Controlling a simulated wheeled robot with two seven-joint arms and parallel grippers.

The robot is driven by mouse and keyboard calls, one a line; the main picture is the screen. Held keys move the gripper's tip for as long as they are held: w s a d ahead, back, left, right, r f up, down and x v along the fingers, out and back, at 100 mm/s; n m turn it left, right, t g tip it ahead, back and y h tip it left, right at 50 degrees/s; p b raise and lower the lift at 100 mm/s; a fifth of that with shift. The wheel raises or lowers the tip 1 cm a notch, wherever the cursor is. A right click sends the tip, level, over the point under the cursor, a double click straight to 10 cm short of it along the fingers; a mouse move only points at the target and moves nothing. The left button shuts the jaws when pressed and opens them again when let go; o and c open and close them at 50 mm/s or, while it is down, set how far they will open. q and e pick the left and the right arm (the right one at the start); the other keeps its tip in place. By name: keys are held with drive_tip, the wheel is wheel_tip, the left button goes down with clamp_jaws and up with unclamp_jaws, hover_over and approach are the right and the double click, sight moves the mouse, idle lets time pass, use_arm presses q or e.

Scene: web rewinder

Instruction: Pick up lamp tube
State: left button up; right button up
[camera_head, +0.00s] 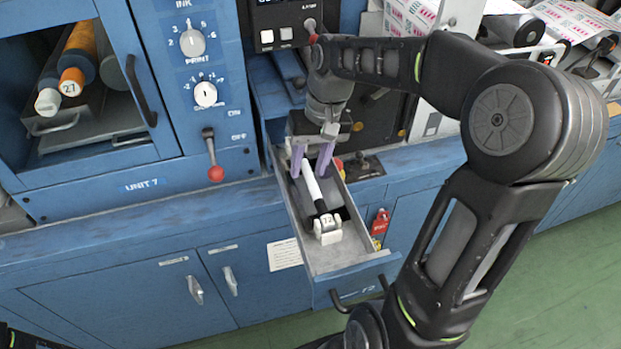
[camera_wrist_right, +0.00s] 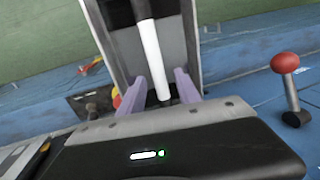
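The lamp tube (camera_head: 313,187) is a slim white rod with a dark band and a white end block marked 72. It lies in an open grey drawer (camera_head: 363,253), and its white part also shows in the right wrist view (camera_wrist_right: 152,58). My right gripper (camera_head: 311,164) is over the back part of the drawer, purple fingers pointing down. In the wrist view its fingers (camera_wrist_right: 162,88) stand on either side of the tube's plain end, with gaps visible. The gripper is open. My left gripper is not in view.
A blue machine cabinet surrounds the drawer, with a red-knobbed lever (camera_head: 215,173) to the left and dials above. An open bay (camera_head: 95,120) at the upper left holds rollers. A red tag (camera_head: 380,224) hangs right of the drawer. Green floor lies at the lower right.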

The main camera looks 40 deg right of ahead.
clamp_jaws()
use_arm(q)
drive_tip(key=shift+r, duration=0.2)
use_arm(e)
drive_tip(key=shift+r, duration=0.2)
